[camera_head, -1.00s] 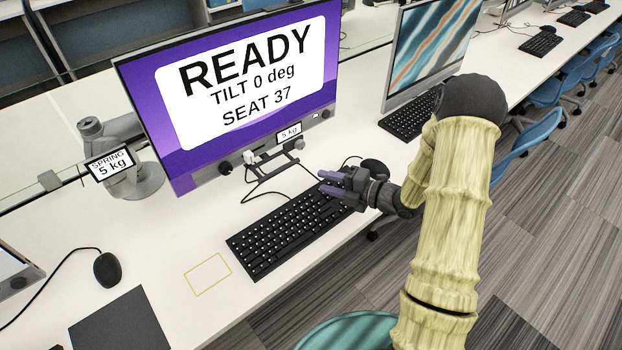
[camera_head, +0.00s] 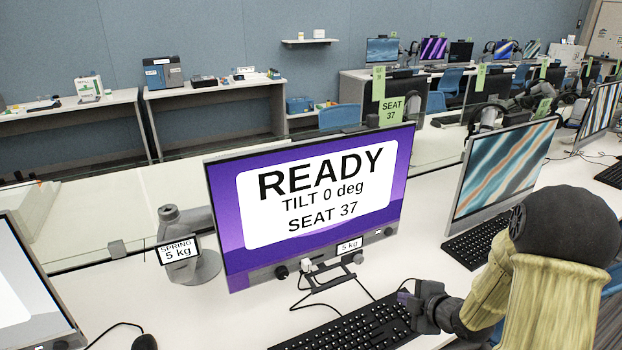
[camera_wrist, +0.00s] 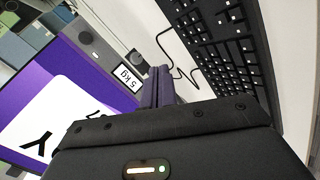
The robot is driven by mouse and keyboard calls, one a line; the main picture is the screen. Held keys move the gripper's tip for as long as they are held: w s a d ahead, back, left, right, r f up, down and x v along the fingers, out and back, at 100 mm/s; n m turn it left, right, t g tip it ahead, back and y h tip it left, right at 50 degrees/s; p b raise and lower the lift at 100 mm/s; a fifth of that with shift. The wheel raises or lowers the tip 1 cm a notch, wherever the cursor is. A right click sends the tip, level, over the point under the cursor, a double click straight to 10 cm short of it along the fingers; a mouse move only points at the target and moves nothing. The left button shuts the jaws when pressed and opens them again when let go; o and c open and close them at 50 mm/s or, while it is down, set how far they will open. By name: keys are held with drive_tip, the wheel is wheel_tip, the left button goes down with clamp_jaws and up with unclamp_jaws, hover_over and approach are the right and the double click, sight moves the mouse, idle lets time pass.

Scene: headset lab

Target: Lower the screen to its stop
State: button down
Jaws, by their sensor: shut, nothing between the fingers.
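The purple screen (camera_head: 228,225) stands upright in the head view and reads READY, TILT 0 deg, SEAT 37. A 5 kg tag (camera_head: 349,246) is on its lower bezel; the tag also shows in the wrist view (camera_wrist: 130,79). A grey spring post (camera_head: 181,222) labelled SPRING 5 kg stands to the left of the screen. A dark bracket (camera_head: 333,277) sits under the bezel. My gripper (camera_head: 404,297) is in front of the screen at lower right, above the keyboard. In the wrist view its purple fingers (camera_wrist: 158,86) are together and empty, apart from the screen.
A black keyboard (camera_head: 352,328) lies before the screen, with cables behind it. A second monitor (camera_head: 505,175) stands to the right and another (camera_head: 30,285) at left. A mouse (camera_head: 144,342) lies at lower left. White desk is clear between the post and keyboard.

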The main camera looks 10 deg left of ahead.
drive_tip(key=s+r+m+g+h, duration=0.2)
drive_tip(key=s+m+g, duration=0.1)
drive_tip(key=s+m, duration=0.6)
drive_tip(key=s+r+m+g+h, duration=0.3)
drive_tip(key=s+m, duration=0.7)
drive_tip(key=s, duration=0.1)
drive_tip(key=shift+r+m+g+h, duration=0.3)
drive_tip(key=shift+r, duration=0.05)
drive_tip(key=shift+w+d, duration=0.1)
